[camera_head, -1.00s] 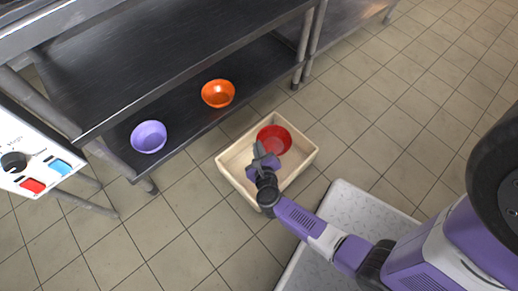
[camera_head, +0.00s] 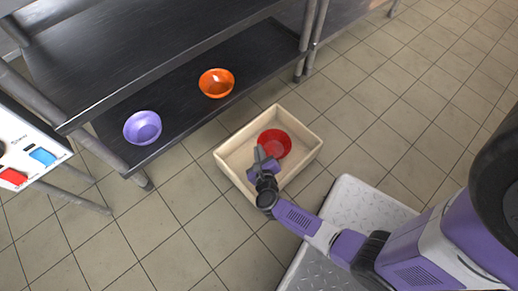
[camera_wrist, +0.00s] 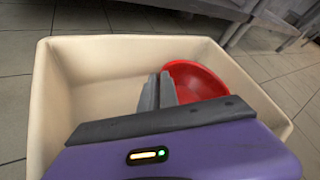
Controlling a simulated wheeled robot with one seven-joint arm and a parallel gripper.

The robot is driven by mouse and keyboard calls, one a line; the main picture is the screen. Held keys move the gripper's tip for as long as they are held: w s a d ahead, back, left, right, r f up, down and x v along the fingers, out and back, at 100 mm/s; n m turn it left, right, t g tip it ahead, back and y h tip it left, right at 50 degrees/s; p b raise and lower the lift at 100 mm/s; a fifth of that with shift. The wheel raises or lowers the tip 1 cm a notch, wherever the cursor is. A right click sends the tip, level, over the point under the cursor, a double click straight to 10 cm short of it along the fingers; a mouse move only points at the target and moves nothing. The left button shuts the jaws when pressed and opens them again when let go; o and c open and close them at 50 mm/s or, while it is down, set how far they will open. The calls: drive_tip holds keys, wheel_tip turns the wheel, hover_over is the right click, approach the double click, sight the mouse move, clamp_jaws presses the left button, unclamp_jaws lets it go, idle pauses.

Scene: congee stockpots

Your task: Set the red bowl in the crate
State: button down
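The red bowl (camera_head: 276,142) is inside the pale wooden crate (camera_head: 237,157), toward its right and far side. In the wrist view the red bowl (camera_wrist: 205,78) is partly hidden by my fingers and gripper body, near the right wall of the crate (camera_wrist: 88,88). My gripper (camera_head: 260,154) reaches down into the crate at the bowl's near left edge. In the wrist view my gripper (camera_wrist: 160,80) has its fingers close together at the bowl's left rim, one outside and one over the bowl. The fingers look shut on the rim; the contact itself is hidden.
A purple bowl (camera_head: 143,127) and an orange bowl (camera_head: 216,82) sit on the lower dark shelf (camera_head: 180,108) behind the crate. The upper shelf (camera_head: 150,50) overhangs it. A white control panel (camera_head: 30,150) stands at the left. Tiled floor (camera_head: 390,130) is clear to the right.

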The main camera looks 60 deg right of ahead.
drive_tip(key=shift+f+b, duration=0.5)
drive_tip(key=shift+f, duration=0.1)
drive_tip(key=c, duration=1.6)
unclamp_jaws()
